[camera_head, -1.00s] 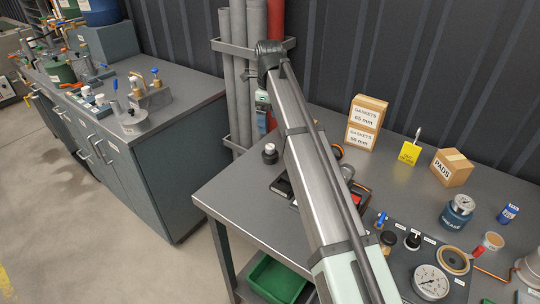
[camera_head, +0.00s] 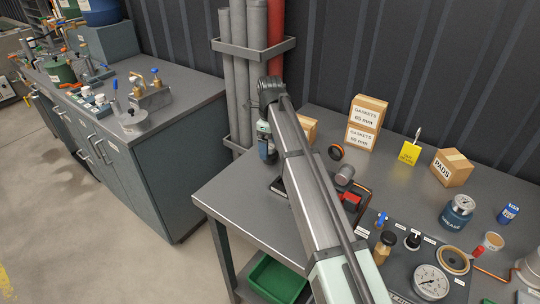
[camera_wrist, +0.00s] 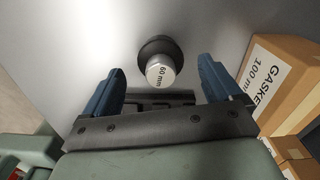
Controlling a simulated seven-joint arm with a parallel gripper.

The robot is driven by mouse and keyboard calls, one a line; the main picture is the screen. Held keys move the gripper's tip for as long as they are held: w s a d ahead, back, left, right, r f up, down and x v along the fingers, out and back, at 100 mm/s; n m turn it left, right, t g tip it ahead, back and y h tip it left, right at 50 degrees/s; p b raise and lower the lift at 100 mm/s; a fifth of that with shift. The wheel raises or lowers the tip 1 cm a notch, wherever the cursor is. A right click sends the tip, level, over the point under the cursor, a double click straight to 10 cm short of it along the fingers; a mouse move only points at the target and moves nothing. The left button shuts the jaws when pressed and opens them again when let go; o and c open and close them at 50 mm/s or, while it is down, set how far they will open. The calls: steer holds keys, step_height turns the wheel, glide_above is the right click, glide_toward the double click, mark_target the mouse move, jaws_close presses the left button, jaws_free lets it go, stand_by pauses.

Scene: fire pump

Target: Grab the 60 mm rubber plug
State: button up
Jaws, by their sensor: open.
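The 60 mm rubber plug (camera_wrist: 160,64) shows in the wrist view as a light grey knob marked "60 mm" on a wider black round base, standing on the grey bench top. My gripper (camera_wrist: 158,72) is open, with one blue finger to the left of the plug and one to the right. A gap shows on both sides, and the plug is not gripped. In the head view my gripper (camera_head: 266,146) points down over the left part of the bench and hides the plug.
A cardboard box marked "GASKETS 100 mm" (camera_wrist: 285,75) stands close to the right finger in the wrist view. Stacked gasket boxes (camera_head: 365,122), a yellow card (camera_head: 409,153) and a pads box (camera_head: 451,168) stand further right. Bench top (camera_head: 232,185) left of my arm is clear.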

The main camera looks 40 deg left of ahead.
mark_target(270, 146)
step_height(270, 146, down, 4)
steer(key=shift+r, duration=0.15)
steer(key=c, duration=1.2)
steer(key=shift+c, duration=0.2)
